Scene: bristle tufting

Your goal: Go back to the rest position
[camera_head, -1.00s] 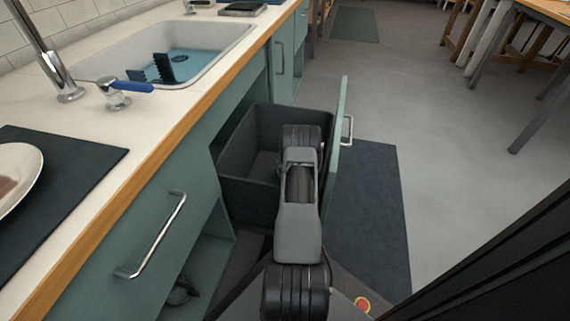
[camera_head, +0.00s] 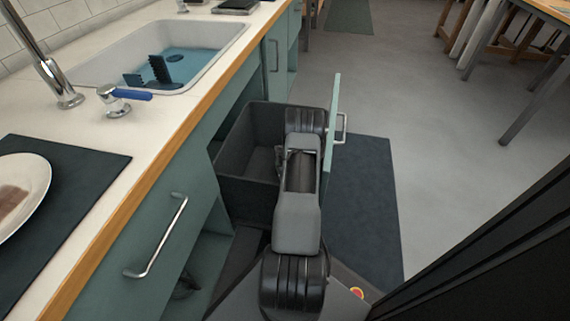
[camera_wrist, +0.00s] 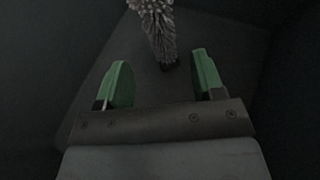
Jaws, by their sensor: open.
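My gripper (camera_wrist: 161,85) shows in the wrist view with its two green fingers apart. It is empty and points into a dark space. A pale grey, rough-textured object (camera_wrist: 158,30) lies just beyond the fingertips, near the gap between them, and runs off the top of the picture. I cannot tell what it is. In the head view my arm reaches over the dark pull-out bin (camera_head: 245,190), and the gripper itself is hidden there behind the arm.
The bin's green front panel (camera_head: 331,135) stands pulled out to the right of my arm. The worktop (camera_head: 180,125) runs along the left, with a sink (camera_head: 205,75), a tap (camera_head: 50,70) and a plate (camera_head: 35,185) on a dark mat. Open floor (camera_head: 430,110) lies right.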

